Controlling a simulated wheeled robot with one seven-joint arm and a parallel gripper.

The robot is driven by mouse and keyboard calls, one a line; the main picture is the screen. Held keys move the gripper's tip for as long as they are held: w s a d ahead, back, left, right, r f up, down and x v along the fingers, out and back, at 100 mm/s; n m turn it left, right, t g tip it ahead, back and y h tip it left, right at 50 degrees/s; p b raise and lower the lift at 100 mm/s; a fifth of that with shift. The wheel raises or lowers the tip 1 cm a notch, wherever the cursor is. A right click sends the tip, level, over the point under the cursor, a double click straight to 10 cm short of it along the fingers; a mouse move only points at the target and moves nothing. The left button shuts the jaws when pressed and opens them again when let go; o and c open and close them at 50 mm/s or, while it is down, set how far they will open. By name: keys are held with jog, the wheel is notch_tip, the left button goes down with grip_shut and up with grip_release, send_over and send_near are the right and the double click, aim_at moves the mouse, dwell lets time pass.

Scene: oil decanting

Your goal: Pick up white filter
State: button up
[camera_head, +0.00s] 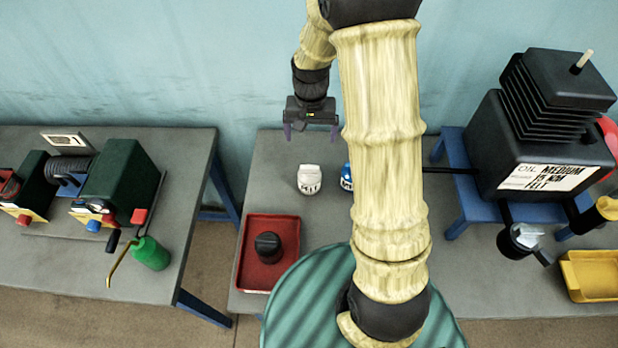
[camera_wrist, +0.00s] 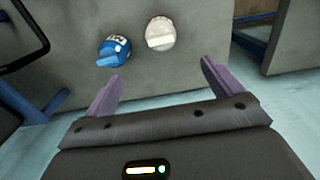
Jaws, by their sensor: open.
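The white filter (camera_head: 310,179) stands on the grey middle table, near its back, in the head view. It also shows in the wrist view (camera_wrist: 161,33), ahead of the fingers and a little right of centre between them. My gripper (camera_head: 311,133) is open and empty, above and behind the filter in the head view. Its two purple fingers (camera_wrist: 160,80) show in the wrist view with nothing between them. A blue filter (camera_wrist: 115,50) stands close beside the white one; in the head view it (camera_head: 346,177) is mostly hidden behind my arm.
A red tray (camera_head: 250,286) with a black round part (camera_head: 267,246) sits at the table's front left. A black oil machine (camera_head: 545,130) stands on a blue stand (camera_head: 455,150) at right. A yellow tray (camera_head: 590,276) lies at front right. Table around the white filter is mostly clear.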

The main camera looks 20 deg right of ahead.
aim_at(310, 167)
notch_tip(310, 167, down, 12)
jog(key=p, duration=0.3)
dwell(0.3)
notch_tip(310, 167, down, 2)
jog(key=shift+s+a+p, duration=0.1)
jog(key=shift+p, duration=0.7)
jog(key=shift+f+p, duration=0.45)
jog(key=shift+f, duration=1.15)
jog(key=c, duration=1.2)
